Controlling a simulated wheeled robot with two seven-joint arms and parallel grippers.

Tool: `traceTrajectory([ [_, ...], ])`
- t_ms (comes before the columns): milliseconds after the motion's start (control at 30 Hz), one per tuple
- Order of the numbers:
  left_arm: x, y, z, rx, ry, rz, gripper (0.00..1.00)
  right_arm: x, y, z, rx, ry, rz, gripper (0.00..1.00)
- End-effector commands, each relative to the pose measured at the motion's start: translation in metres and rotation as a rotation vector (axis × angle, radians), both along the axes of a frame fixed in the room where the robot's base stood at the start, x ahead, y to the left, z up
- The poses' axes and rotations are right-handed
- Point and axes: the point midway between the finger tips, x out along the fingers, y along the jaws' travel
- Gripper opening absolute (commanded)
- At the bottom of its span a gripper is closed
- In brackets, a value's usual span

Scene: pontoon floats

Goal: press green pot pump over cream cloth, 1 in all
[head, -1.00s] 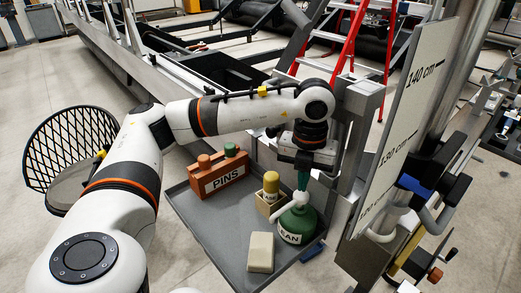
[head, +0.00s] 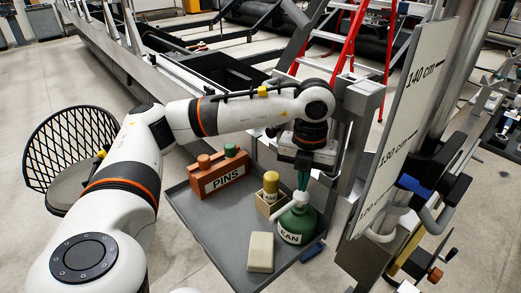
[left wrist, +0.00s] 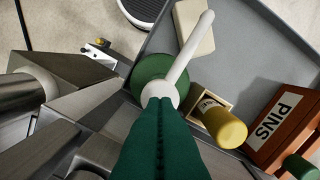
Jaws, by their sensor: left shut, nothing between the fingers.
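The green pot (head: 297,224) stands on the grey tray near its right edge, its label partly readable as "EAN". It has a white pump head (head: 301,198) whose long spout (left wrist: 185,55) points toward the cream cloth (head: 261,252). The folded cloth lies flat on the tray and also shows in the left wrist view (left wrist: 194,25), where the spout's end overlaps it. My left gripper (head: 303,187) is above the pot, pointing down. Its green fingers (left wrist: 160,108) are shut and empty, with their tips at the pump head. I cannot tell whether they touch it. My right gripper is out of view.
On the tray (head: 215,235) stand a brown "PINS" block (head: 222,178) and a yellow-topped bottle (head: 271,184) in a small wooden box (head: 268,203). A blue item (head: 312,252) lies by the tray's right edge. A grey post and scale board (head: 405,130) rise close on the right.

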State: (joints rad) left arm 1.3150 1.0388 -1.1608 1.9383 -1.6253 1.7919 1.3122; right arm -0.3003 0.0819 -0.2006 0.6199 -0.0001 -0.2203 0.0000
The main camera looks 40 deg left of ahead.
Motion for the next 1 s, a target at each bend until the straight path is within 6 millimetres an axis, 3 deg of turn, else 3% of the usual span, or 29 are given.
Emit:
traceTrajectory([
  [467,0.0,0.0,0.0,0.0,0.0,0.0,0.0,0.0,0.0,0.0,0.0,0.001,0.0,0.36],
  [1000,0.0,0.0,-0.018,0.0,0.0,0.0,0.0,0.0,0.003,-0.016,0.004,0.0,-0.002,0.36],
])
